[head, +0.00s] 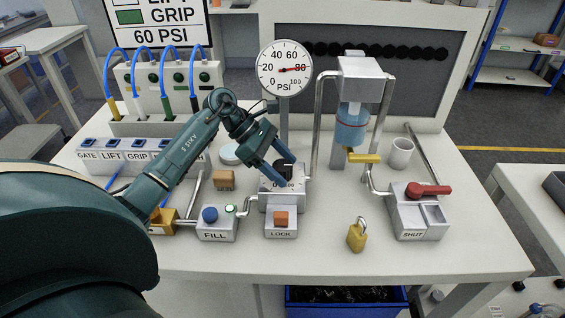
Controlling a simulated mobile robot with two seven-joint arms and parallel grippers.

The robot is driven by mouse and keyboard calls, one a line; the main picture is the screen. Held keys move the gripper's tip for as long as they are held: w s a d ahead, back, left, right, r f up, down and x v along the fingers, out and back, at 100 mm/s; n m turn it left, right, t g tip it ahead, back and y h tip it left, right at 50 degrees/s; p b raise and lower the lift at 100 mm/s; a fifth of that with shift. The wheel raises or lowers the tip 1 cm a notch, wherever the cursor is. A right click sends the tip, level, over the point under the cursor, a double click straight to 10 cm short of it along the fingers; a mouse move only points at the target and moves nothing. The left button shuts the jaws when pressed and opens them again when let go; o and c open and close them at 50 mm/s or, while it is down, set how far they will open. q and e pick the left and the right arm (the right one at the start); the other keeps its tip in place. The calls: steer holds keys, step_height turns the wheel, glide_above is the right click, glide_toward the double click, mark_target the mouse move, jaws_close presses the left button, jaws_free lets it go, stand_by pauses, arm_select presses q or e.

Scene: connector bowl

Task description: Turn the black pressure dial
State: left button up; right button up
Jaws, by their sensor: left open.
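The black pressure dial (284,167) sits on top of a grey metal block at the middle of the white table. My left gripper (286,173) reaches in from the left with open fingers, right at the dial. The fingers partly hide the dial and the block's label. I cannot tell whether they touch the dial. A round white PSI gauge (285,69) stands on a post behind the dial, its red needle near 80. A sign (158,30) at the upper left reads 60 PSI. My right gripper is not in view.
A LOCK box (281,222) with an orange button stands in front of the dial. A FILL box (216,224) is to its left. A brass padlock (357,236) and a SHUT box with red lever (428,190) are at right. Pipes and a blue-liquid cylinder (352,125) stand behind.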

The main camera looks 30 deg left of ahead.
arm_select(q)
steer(key=shift+d+f, duration=0.15)
steer(key=shift+f, duration=0.05)
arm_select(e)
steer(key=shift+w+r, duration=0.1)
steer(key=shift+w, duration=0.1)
arm_select(q)
steer(key=c, duration=1)
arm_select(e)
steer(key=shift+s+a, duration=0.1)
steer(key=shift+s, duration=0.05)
